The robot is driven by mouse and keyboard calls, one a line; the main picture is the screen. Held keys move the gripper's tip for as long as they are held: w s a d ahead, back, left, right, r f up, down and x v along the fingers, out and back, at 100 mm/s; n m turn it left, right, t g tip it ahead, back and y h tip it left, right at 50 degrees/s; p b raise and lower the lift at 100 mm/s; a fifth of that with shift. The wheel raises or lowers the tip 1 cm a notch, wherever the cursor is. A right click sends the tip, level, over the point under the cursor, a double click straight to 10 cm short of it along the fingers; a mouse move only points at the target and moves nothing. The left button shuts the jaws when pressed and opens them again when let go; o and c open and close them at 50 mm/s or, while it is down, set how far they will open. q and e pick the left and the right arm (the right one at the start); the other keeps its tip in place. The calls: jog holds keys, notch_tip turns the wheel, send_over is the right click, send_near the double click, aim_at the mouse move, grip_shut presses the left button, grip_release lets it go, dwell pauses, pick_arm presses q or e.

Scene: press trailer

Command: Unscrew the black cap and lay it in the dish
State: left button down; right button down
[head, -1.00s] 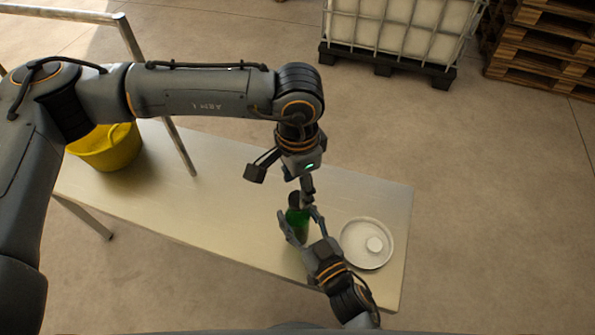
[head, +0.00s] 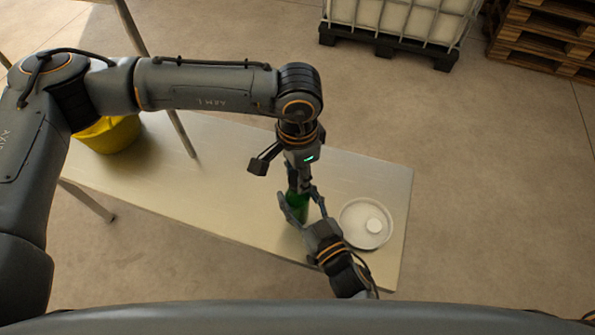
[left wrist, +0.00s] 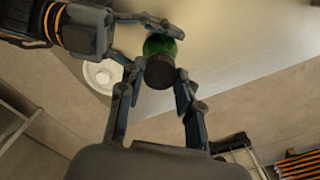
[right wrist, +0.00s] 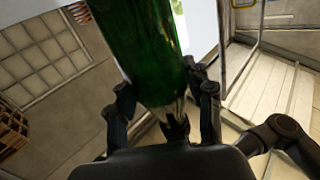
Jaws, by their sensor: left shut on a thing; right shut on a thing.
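A green bottle (head: 297,206) stands on the table, its upper end under my left gripper. My left gripper (head: 303,184) is over it from above and shut on the black cap (left wrist: 160,72); in the head view the gripper mostly hides the cap. My right gripper (head: 300,212) is shut on the bottle's body from the front right. The green glass fills the top middle of the right wrist view (right wrist: 150,45), between the right fingers. The round white dish (head: 352,220) lies on the table right of the bottle, apart from both grippers.
A small white round item (head: 374,226) lies in the dish. A yellow bucket (head: 108,135) stands at the table's far left, near a metal post. The table (head: 225,190) is clear between bucket and bottle. A caged tank (head: 395,20) and pallets (head: 545,45) stand beyond.

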pick_arm(q)
jog(key=n, duration=1.3)
jog(key=shift+n, duration=0.3)
jog(key=n, duration=0.3)
jog(key=shift+n, duration=0.4)
jog(key=n, duration=0.3)
jog(key=shift+n, duration=0.4)
jog(key=n, duration=1.1)
jog(key=shift+r, duration=0.1)
jog(key=n, duration=0.3)
jog(key=shift+n, duration=0.3)
jog(key=n, duration=0.5)
jog(key=shift+n, duration=0.4)
jog(key=n, duration=0.5)
jog(key=shift+n, duration=0.3)
jog(key=n, duration=0.6)
jog(key=shift+n, duration=0.4)
jog(key=shift+r, duration=0.1)
